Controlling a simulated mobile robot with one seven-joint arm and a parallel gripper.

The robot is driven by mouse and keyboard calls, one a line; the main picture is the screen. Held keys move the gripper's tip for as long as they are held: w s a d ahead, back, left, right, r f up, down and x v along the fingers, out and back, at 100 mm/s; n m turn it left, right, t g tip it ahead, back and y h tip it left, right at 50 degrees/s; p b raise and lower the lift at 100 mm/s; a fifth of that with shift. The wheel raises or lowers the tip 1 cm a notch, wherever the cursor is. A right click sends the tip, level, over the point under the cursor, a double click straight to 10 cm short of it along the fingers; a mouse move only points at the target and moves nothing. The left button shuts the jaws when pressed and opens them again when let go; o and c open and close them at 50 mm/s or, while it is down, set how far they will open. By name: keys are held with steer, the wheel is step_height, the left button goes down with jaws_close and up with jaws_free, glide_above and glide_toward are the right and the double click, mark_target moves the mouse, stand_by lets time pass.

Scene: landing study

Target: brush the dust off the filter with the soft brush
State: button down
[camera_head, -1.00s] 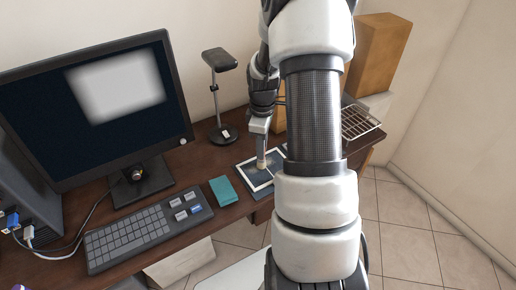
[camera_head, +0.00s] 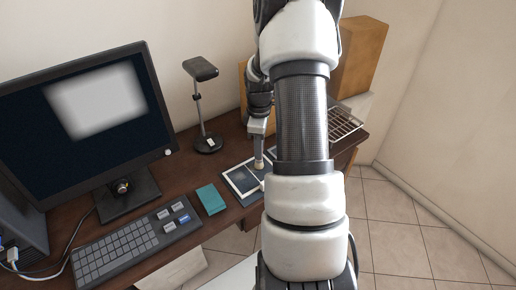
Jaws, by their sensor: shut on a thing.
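The filter (camera_head: 232,174), a flat dark panel with a white frame, lies on the desk just left of my arm. A greyish patch, perhaps dust, shows on its left part, and my arm hides its right side. My gripper (camera_head: 258,133) is over the filter's far side, pointing down. It is shut on the soft brush (camera_head: 259,154), whose handle shows below the jaws. The pale brush tip is at the filter's far part; I cannot tell whether it touches.
A teal block (camera_head: 211,199) lies left of the filter, near the desk's front edge. A keyboard (camera_head: 125,250), a monitor (camera_head: 95,120) and a black stand lamp (camera_head: 203,105) are further left. A wire rack (camera_head: 343,124) and brown box (camera_head: 358,55) are right, behind my arm.

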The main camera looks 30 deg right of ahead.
steer(key=shift+r+p, duration=2.55)
steer(key=shift+r, duration=1.05)
